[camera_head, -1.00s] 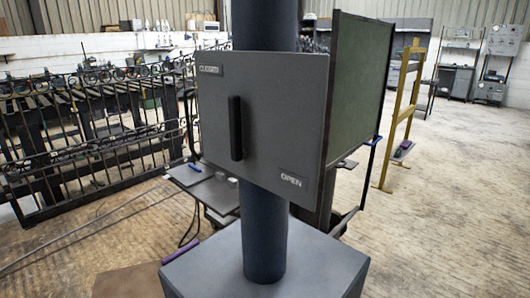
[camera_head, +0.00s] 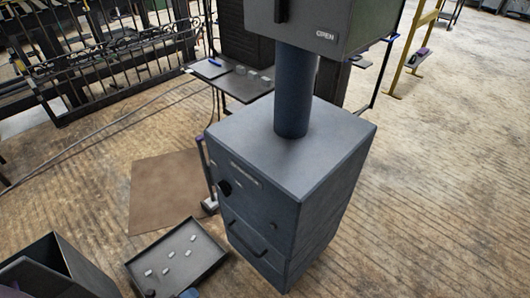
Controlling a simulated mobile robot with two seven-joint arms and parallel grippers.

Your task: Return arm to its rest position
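Neither of my grippers can be made out in the head view. The grey panel box (camera_head: 340,18) on the round dark blue post (camera_head: 297,95) is cut off by the top edge. Its "OPEN" label (camera_head: 326,36) and the lower end of its black handle (camera_head: 282,10) show, and nothing is touching them. The upper part of the panel is out of view. The post rises from a dark blue-grey cabinet (camera_head: 262,200) with a black knob (camera_head: 225,188) and a lower handle (camera_head: 247,238).
A shallow dark tray (camera_head: 205,262) with several small light pieces lies left of the cabinet. A dark open box (camera_head: 75,262) is at bottom left, and a brown mat (camera_head: 165,190) lies behind the tray. A black iron railing (camera_head: 75,75) stands at upper left. Bare floor (camera_head: 440,200) is at right.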

